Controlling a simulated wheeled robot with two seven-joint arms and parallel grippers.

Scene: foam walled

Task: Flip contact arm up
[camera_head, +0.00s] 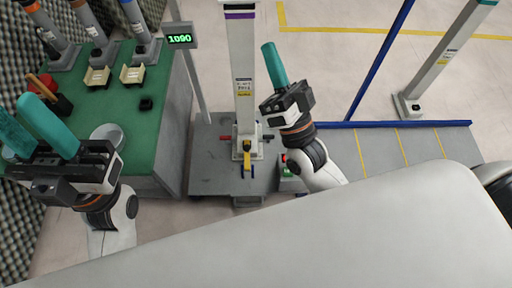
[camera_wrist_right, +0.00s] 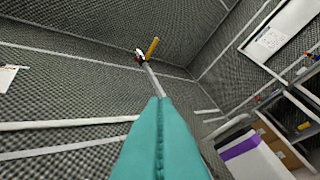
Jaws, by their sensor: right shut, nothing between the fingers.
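My right gripper (camera_head: 269,48) is shut and empty, raised just right of a grey-white column (camera_head: 243,75). Its teal fingers (camera_wrist_right: 160,101) are pressed together in the right wrist view and point up at the foam wall. I cannot tell for sure which part is the contact arm. A small yellow piece with blue tips (camera_head: 247,157) hangs at the column's foot, well below my right gripper. In the right wrist view a thin rod ends in a dark and yellow piece (camera_wrist_right: 148,50) beyond the fingertips. My left gripper (camera_head: 14,104) is open over the green table, its teal fingers apart.
The green-topped table (camera_head: 122,120) carries several grey cylinders, small cream holders and a round dish. The column stands on a grey platform (camera_head: 208,150). Blue rails (camera_head: 380,124) and a second column (camera_head: 450,55) stand to the right.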

